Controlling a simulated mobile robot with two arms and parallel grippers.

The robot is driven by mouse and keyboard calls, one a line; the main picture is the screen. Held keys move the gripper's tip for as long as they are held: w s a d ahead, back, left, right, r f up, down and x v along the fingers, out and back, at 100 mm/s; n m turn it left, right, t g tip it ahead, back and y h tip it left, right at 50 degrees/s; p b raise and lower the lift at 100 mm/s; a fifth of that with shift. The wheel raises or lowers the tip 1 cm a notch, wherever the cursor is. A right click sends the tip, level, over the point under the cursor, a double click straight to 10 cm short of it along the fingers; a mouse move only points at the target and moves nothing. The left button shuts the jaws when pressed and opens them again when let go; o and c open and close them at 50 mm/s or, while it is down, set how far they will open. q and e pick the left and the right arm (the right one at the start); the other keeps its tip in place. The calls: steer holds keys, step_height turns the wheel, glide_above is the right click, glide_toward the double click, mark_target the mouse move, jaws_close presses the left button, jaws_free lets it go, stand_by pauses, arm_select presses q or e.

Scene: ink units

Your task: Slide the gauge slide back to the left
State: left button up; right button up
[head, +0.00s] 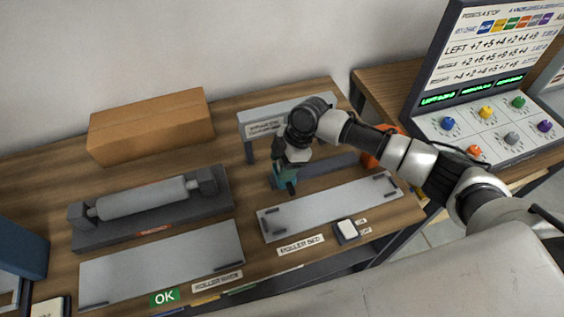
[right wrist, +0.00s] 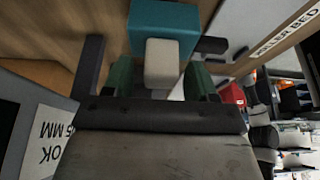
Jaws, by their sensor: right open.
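The gauge slide, a teal block (head: 284,181), sits at the left end of a dark rail (head: 332,164), in front of the grey gauge bridge (head: 262,118). In the right wrist view the teal block (right wrist: 163,22) carries a cream knob (right wrist: 162,62). My right gripper (head: 288,178) is over the slide and partly hides it. Its green-padded fingers (right wrist: 160,80) are open, one on each side of the knob; I cannot tell whether they touch it. My left gripper is out of view.
A roller (head: 142,199) lies on its dark stand at left, with a cardboard box (head: 150,125) behind. A roller bed plate (head: 325,206) and a switch (head: 347,230) are in front of the rail. An orange part (head: 371,160) and a control console (head: 485,120) are at right.

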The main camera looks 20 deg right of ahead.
steer(key=b+v, duration=0.2)
steer(key=v, duration=0.8)
steer(key=shift+r, duration=0.35)
steer(key=shift+f, duration=0.1)
